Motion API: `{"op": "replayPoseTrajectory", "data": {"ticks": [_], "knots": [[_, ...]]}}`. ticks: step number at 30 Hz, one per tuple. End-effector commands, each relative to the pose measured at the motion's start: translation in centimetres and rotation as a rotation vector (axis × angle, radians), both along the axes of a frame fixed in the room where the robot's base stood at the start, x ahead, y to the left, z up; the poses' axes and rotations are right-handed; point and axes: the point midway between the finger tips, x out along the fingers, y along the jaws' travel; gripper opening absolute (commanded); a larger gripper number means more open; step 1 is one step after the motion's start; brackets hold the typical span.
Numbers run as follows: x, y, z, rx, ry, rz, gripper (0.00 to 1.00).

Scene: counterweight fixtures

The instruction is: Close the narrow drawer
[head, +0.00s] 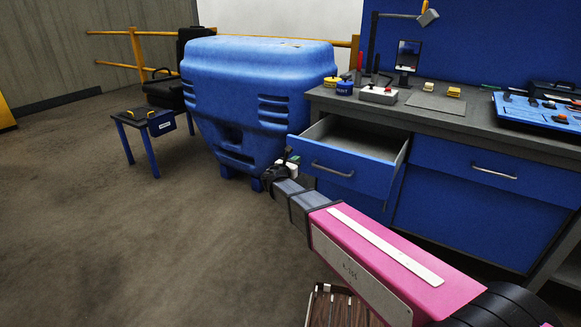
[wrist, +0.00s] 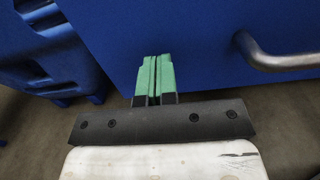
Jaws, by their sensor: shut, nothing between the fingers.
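The narrow drawer (head: 337,171) is blue with a grey handle and is pulled out from the left part of the workbench. Its grey inside shows and looks empty. In the wrist view the drawer front (wrist: 210,35) fills the upper right, with its handle (wrist: 275,58) to the right of the fingers. My gripper (head: 289,160) is at the left end of the drawer front. Its green fingers (wrist: 155,78) are shut together with nothing between them and point at the blue front, left of the handle. I cannot tell whether they touch it.
A wider drawer (head: 490,171) right of it is shut. A large blue moulded case (head: 255,95) stands close to the left of the workbench. A small table (head: 140,123) stands at the far left. The floor (head: 130,240) at left is clear.

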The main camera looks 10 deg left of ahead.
Motion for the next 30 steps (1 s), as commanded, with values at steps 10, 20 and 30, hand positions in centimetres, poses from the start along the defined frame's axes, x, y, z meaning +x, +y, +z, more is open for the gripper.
{"op": "replayPoseTrajectory", "data": {"ticks": [10, 20, 30], "knots": [[0.9, -0.3, 0.0, 0.000, 0.000, 0.000, 0.00], [1.4, -0.5, 0.0, 0.000, 0.000, -0.001, 0.00], [7.1, -2.4, -0.1, 0.000, 0.000, -0.003, 0.00]]}}
